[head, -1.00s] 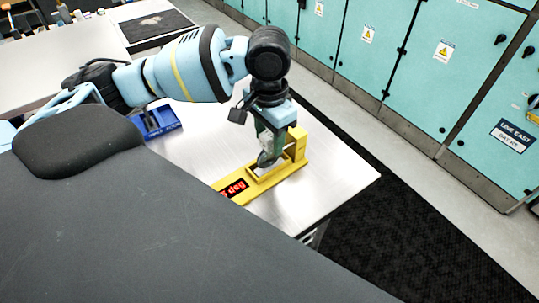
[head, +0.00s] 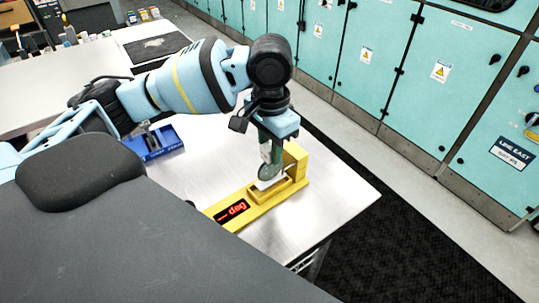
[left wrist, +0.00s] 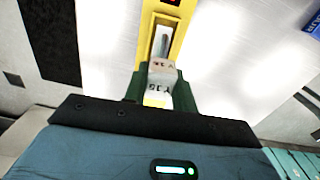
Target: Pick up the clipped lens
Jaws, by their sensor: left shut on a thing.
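My left gripper (head: 268,172) is shut on a small pale piece, which I take to be the clipped lens. In the left wrist view the lens (left wrist: 162,80) sits between the green fingers (left wrist: 160,88) and carries dark lettering; its clip cannot be made out clearly. The gripper points down at the yellow fixture (head: 237,214), over its raised-rim slot. In the head view the fingers hide most of the lens, and I cannot tell whether it clears the slot fully. My right gripper is not in view.
The fixture has a red-lit "deg" display (head: 232,211) and a tall yellow block (head: 296,160) beside the gripper. A blue stand (head: 155,143) is behind to the left. The bright table (head: 335,190) is clear to the right, up to its edge. Teal cabinets (head: 385,60) line the back.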

